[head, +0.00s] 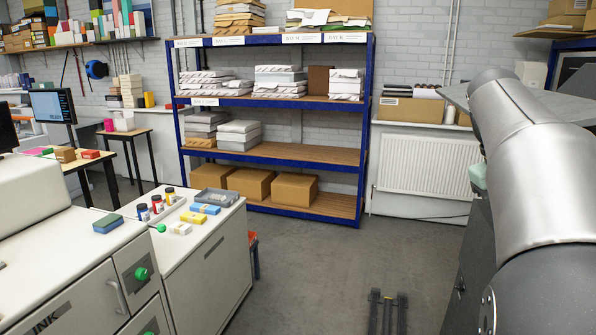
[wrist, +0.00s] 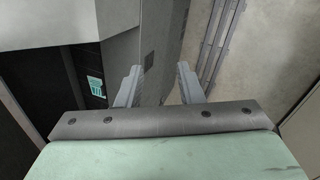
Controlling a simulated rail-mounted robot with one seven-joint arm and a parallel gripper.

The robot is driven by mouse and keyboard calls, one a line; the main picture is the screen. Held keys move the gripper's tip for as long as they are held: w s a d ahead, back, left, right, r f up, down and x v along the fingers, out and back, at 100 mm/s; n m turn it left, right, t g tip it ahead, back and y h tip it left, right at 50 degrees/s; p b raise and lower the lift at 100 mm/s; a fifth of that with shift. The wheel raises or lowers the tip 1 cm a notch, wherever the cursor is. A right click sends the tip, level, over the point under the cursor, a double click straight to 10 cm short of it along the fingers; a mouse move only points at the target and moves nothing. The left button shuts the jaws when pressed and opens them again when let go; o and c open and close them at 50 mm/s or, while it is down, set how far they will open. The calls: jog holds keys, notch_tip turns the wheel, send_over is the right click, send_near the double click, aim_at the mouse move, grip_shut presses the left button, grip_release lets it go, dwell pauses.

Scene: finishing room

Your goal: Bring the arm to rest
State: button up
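My gripper (wrist: 160,86) shows in the wrist view with its two grey fingers apart and nothing between them. It hangs over the grey floor (wrist: 255,50), beside a grey cabinet-like side. In the head view my arm (head: 530,150) reaches across the right side, large and close. The gripper itself is not clearly visible in the head view.
A white machine (head: 60,250) and a counter with small bottles and a grey tray (head: 214,197) stand at the left. A blue shelf rack (head: 275,130) with paper stacks and boxes stands at the back. A radiator (head: 425,165) is behind my arm.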

jog(key=s+a+f+y, duration=0.1)
jog(key=s+a+f, duration=0.4)
jog(key=f, duration=0.5)
jog(key=s+a+f+t+y+b, duration=0.1)
jog(key=s+a+f, duration=0.4)
jog(key=a+f, duration=0.4)
jog(key=s+a+f+n+t+y+b, duration=0.1)
jog(key=s+a+f+y, duration=0.1)
jog(key=s+a+f, duration=0.3)
jog(key=a+f, duration=0.3)
jog(key=f, duration=0.3)
jog(key=shift+s, duration=0.35)
